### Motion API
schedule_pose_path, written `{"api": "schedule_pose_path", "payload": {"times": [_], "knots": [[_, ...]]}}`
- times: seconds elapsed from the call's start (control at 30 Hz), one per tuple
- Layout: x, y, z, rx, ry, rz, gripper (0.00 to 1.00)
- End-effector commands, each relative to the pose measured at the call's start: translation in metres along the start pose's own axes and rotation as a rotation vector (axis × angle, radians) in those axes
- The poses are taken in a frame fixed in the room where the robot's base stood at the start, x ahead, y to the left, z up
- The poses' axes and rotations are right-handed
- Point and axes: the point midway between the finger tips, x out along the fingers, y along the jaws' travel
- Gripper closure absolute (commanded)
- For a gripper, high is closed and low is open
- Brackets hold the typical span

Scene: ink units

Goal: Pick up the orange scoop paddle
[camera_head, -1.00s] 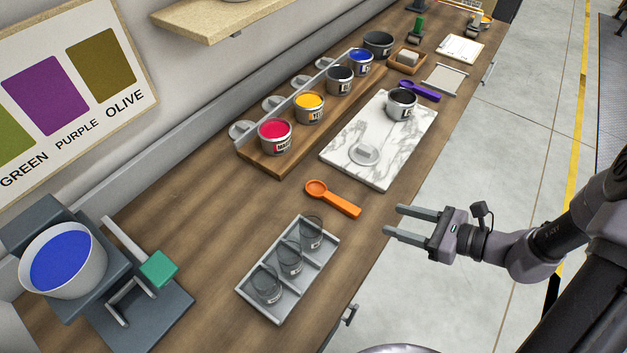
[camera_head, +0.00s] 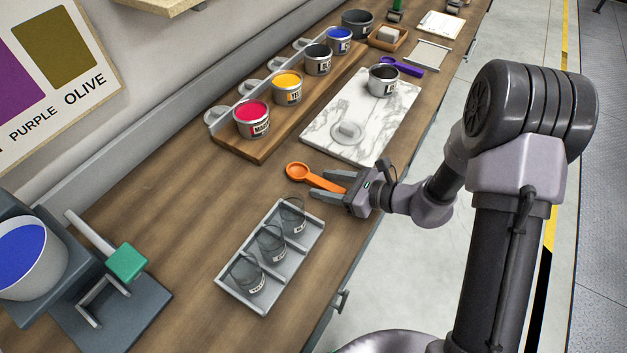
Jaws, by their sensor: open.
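The orange scoop paddle (camera_head: 312,177) lies on the wooden counter between the marble slab and the glass tray. Its round bowl points left and its handle points right, toward my gripper. My gripper (camera_head: 318,186) is open, with its fingers reaching left over the counter at the handle end. I cannot tell whether the fingers touch the handle.
A grey tray (camera_head: 312,243) with glass cups stands just in front of the scoop. The marble slab (camera_head: 372,128) with a dark ink can (camera_head: 382,80) lies behind. A wooden rack (camera_head: 262,152) holds several ink cans. Bare counter lies to the scoop's left.

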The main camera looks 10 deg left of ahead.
Motion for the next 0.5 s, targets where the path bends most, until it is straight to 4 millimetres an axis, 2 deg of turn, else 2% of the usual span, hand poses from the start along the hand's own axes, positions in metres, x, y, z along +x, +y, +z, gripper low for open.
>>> {"api": "schedule_pose_path", "payload": {"times": [0.03, 0.27, 0.5], "knots": [[-0.0002, 0.0, 0.0003, 0.0, 0.0, 0.0, 0.53], [-0.0004, 0.0001, 0.0002, 0.0, 0.0, 0.0, 0.98], [-0.0005, 0.0001, 0.0002, 0.0, 0.0, 0.0, 1.0]]}}
